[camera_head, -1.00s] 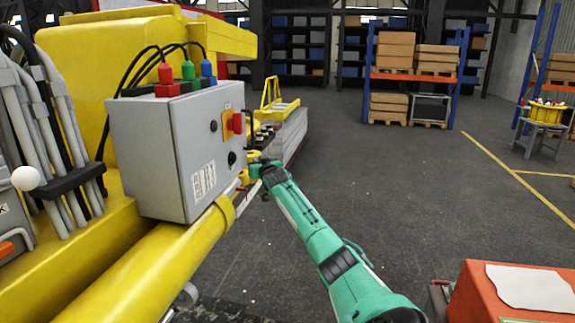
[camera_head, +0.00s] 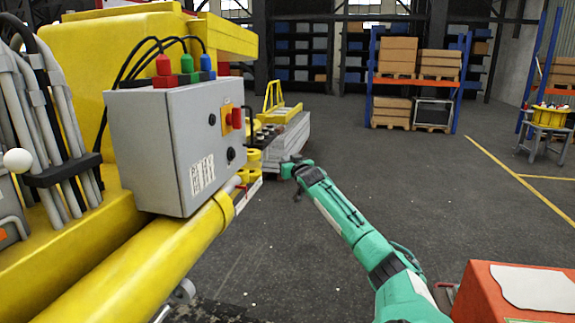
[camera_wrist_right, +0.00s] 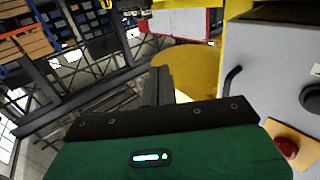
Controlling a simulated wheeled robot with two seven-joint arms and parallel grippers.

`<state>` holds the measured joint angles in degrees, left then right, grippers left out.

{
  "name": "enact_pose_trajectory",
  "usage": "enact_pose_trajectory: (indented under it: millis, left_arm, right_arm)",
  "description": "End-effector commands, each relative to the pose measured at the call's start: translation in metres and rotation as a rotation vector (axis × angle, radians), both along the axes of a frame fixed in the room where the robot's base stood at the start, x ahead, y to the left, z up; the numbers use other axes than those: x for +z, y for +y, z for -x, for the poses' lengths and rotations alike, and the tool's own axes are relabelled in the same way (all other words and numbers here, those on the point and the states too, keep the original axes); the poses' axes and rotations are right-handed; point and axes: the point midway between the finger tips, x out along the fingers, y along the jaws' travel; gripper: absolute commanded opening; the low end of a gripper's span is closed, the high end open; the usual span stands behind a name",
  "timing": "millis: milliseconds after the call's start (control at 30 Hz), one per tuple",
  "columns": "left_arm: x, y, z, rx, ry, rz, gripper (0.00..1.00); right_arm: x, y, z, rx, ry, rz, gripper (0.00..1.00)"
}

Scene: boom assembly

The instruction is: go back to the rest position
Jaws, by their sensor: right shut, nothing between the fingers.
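My right arm is green and reaches up from the lower right in the head view. Its gripper (camera_head: 291,167) is to the right of the grey control box (camera_head: 170,145), apart from it, with free floor around it. In the right wrist view the gripper's dark fingers (camera_wrist_right: 158,88) are together with nothing between them. The control box fills the right side of that view, with its red knob (camera_wrist_right: 286,148) at the lower right. My left gripper is not in view.
The yellow boom (camera_head: 150,262) lies along the left, under the control box. Red, green and blue connectors with black cables top the box. An orange block (camera_head: 490,285) is at the lower right. The grey floor (camera_head: 400,180) in the middle is clear. Shelves with boxes (camera_head: 396,50) stand at the back.

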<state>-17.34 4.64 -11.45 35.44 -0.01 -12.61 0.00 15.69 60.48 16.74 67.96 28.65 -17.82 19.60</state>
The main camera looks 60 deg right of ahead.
Motion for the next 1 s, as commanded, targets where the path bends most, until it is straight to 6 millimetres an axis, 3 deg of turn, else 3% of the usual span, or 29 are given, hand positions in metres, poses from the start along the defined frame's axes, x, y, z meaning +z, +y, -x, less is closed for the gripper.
enact_pose_trajectory:
  millis: [333,467,567,767,1000]
  left_arm:
    - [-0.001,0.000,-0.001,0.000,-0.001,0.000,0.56]
    - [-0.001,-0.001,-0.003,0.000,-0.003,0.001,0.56]
    - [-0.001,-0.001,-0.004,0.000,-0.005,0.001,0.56]
    - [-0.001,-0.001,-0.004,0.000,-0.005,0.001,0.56]
    - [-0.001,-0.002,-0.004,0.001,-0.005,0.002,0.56]
  right_arm:
    - [0.000,-0.001,0.003,0.000,0.001,-0.001,0.00]
    - [-0.026,0.002,0.001,0.000,0.031,-0.011,0.00]
    - [-0.078,0.008,-0.001,0.000,0.095,-0.029,0.00]
    - [-0.225,0.038,0.007,0.012,0.287,-0.072,0.00]
    - [-0.397,0.098,0.045,0.053,0.524,-0.115,0.00]
